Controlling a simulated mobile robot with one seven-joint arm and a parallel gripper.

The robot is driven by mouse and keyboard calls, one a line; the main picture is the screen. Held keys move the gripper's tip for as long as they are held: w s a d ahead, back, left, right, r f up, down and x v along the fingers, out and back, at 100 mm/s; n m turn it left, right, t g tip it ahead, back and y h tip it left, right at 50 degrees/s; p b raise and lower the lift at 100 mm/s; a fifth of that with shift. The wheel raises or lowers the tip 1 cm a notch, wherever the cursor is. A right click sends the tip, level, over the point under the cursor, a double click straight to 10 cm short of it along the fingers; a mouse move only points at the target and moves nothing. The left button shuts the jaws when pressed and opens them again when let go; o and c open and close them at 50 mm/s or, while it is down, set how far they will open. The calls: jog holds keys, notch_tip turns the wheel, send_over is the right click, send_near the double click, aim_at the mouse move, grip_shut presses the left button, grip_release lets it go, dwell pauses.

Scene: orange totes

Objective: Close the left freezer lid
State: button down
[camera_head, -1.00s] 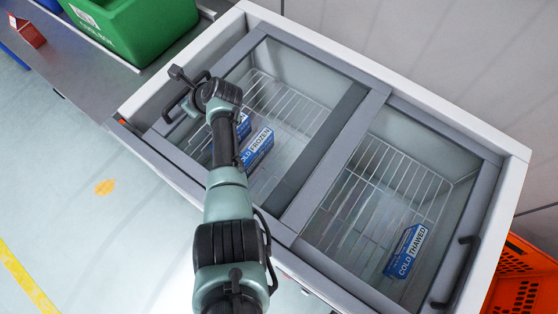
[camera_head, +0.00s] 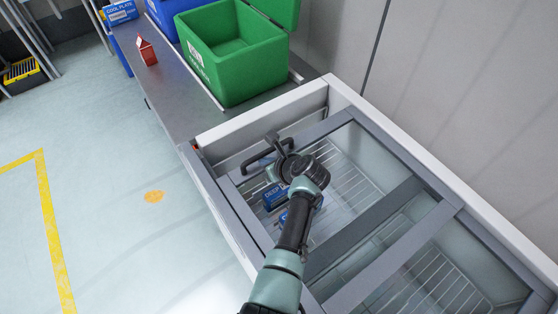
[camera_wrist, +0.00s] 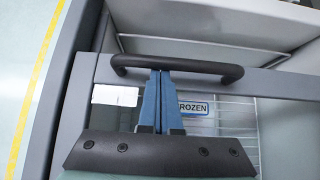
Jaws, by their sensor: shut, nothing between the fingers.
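The freezer's left lid (camera_head: 345,126) is a grey-framed glass panel. A strip of open space shows between its left edge and the freezer's left wall (camera_head: 262,120). Its black bar handle (camera_head: 258,160) is at that edge and crosses the wrist view (camera_wrist: 205,67). My gripper (camera_wrist: 160,74) is shut and empty, with its blue fingertips right at the handle bar on the lid side. Whether they touch it is unclear. In the head view my wrist covers part of the handle and lid.
The right lid's frame (camera_head: 395,262) lies to the right, with a glass strip between it and a dark crossbar (camera_head: 365,228). Blue boxes (camera_head: 274,196) lie inside under the left lid. A green tote (camera_head: 225,72) and a red carton (camera_head: 147,52) stand on the counter.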

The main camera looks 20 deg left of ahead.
jog(key=v, duration=0.3)
jog(key=p+v, duration=0.1)
jog(key=v, duration=0.2)
jog(key=shift+d+r, duration=0.2)
jog(key=shift+r, duration=0.3)
